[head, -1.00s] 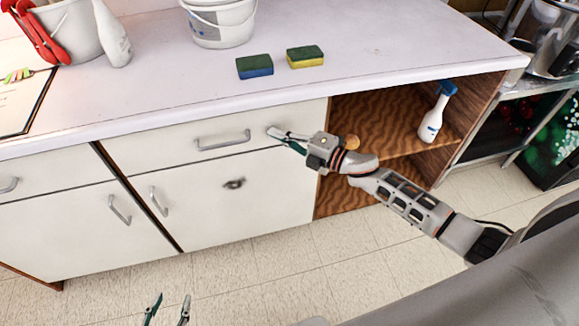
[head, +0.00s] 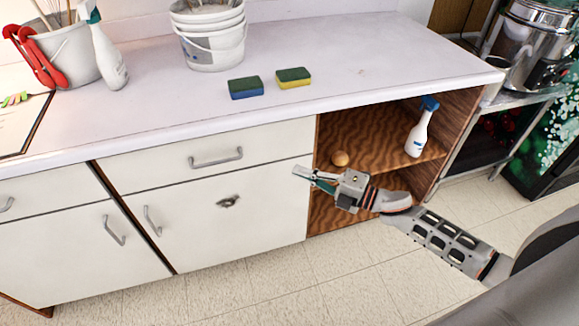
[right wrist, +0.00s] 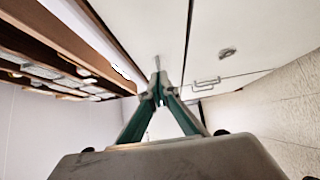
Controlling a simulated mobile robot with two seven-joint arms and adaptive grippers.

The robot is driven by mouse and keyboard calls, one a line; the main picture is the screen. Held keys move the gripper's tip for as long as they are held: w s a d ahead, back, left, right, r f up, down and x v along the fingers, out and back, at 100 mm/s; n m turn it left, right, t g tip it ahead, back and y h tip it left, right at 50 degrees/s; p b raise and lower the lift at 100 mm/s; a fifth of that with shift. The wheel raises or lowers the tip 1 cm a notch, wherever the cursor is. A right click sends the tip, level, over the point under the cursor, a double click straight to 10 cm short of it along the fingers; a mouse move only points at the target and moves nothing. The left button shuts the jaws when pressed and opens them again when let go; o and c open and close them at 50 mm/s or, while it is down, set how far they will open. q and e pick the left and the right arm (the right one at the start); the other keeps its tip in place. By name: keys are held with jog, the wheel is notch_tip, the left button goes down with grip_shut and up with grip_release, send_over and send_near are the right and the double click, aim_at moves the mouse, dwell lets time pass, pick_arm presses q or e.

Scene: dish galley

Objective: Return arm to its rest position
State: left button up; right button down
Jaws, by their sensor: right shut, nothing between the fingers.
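My right gripper (head: 303,174) is in front of the cabinet, at the edge between the white door and the open shelf section. It is shut and empty; in the right wrist view its green-sided fingers (right wrist: 158,90) meet at the tips. I cannot tell from the head view whether it touches the cabinet front. My right arm reaches in from the lower right. My left gripper is not in the head view now.
The white counter (head: 330,55) holds two sponges (head: 246,88) (head: 293,78), stacked buckets (head: 210,35), a bucket with red-handled items (head: 70,55) and a spray bottle (head: 110,60). The floor (head: 230,295) is clear.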

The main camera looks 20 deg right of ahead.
jog(key=shift+s+d, duration=0.15)
jog(key=shift+s, duration=0.1)
pick_arm(q)
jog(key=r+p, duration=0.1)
jog(key=p, duration=0.1)
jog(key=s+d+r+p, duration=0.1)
jog(key=p, duration=0.1)
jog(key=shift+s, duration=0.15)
pick_arm(e)
jog(key=s+a+f+m+g+h, duration=0.1)
jog(key=s+f+m+h, duration=0.3)
jog(key=s+f+m, duration=0.3)
jog(key=s+a+f+m+g+h, duration=0.1)
jog(key=s+f+m+h, duration=0.4)
jog(key=s+m, duration=1)
notch_tip(320, 180, down, 3)
jog(key=shift+s+a+f+g+h, duration=0.1)
jog(key=shift+s+a+g+h, duration=0.25)
jog(key=shift+s+a, duration=0.55)
